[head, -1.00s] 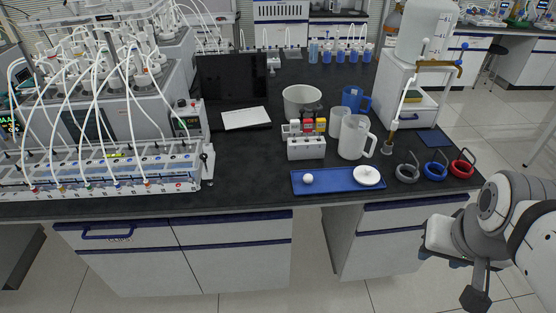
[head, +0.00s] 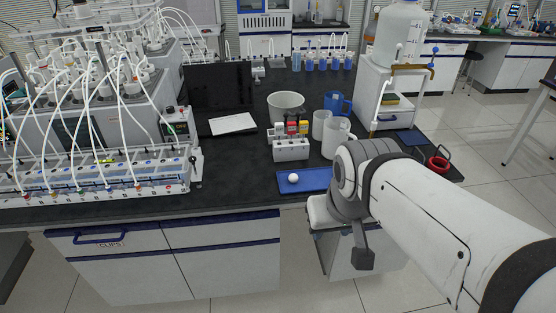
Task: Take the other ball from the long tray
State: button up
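A white ball (head: 293,178) lies on the left part of the long blue tray (head: 318,188) near the front edge of the black bench. The right part of the tray is hidden behind my arm. My gripper (head: 318,234) is at the end of the arm, below and in front of the tray, by the bench's front edge. It is apart from the ball. Its fingers are too small and partly covered to tell whether they are open or shut.
Behind the tray stand a rack of colour-capped bottles (head: 291,149), white jugs (head: 336,136), a white bowl (head: 286,103) and a blue mug (head: 337,103). A red ring (head: 438,163) lies at the right. The bench to the tray's left is clear up to the reactor rack (head: 100,180).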

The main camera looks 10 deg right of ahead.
aim_at(293, 178)
jog(key=z, duration=0.05)
jog(key=i, duration=1)
jog(key=u, duration=0.05)
